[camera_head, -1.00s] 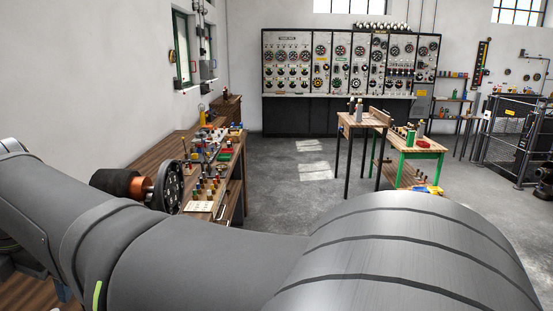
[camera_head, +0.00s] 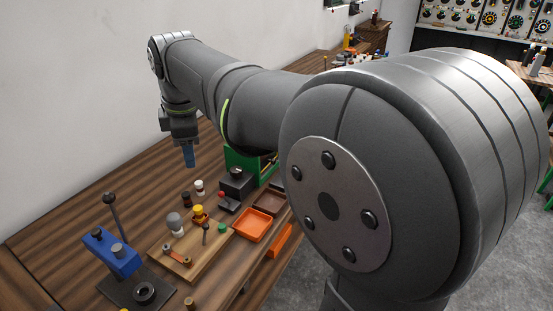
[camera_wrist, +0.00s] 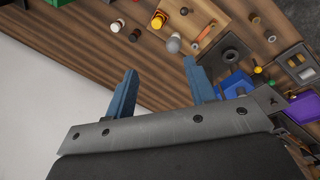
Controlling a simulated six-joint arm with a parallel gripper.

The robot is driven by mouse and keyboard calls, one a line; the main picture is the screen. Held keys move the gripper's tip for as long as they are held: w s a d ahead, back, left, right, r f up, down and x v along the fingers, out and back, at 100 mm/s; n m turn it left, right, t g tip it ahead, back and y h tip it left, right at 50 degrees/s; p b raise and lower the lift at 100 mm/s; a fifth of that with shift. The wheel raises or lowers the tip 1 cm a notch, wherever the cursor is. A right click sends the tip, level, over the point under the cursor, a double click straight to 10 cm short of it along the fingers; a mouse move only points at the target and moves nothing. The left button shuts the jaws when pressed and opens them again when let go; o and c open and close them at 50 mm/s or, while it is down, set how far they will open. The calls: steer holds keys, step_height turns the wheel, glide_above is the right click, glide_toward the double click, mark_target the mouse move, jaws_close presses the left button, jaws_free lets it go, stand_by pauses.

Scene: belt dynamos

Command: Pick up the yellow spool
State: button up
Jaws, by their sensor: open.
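The yellow spool (camera_head: 199,213) stands at the far edge of a light wooden board on the bench, close to a grey-topped peg (camera_head: 174,222). In the wrist view the yellow spool (camera_wrist: 158,20) is near the top edge, beyond the fingertips. My gripper (camera_head: 188,158) points down above the bench, behind the spool and toward the wall. In the wrist view my gripper (camera_wrist: 158,75) has its two blue fingers apart with nothing between them.
A white spool (camera_head: 199,187) and a dark red spool (camera_head: 186,199) stand behind the yellow one. A blue lever press (camera_head: 112,252) is at the left, an orange tray (camera_head: 252,226) at the right. The bench (camera_head: 95,205) is bare at the left, beside the wall.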

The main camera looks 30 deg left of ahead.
steer(key=w+a+f+m+g+h, duration=0.15)
steer(key=w+a+f+m, duration=0.4)
steer(key=m, duration=0.65)
glide_above(197, 207)
steer(key=shift+h, duration=0.45)
steer(key=f, duration=1.4)
steer(key=shift+w+d+f, duration=0.1)
steer(key=shift+w+f, duration=0.05)
steer(key=shift+w, duration=0.15)
steer(key=shift+s+f, duration=0.2)
steer(key=shift+f, duration=1.1)
steer(key=shift+s+f, duration=0.15)
steer(key=shift+f, duration=1.15)
jaws_close()
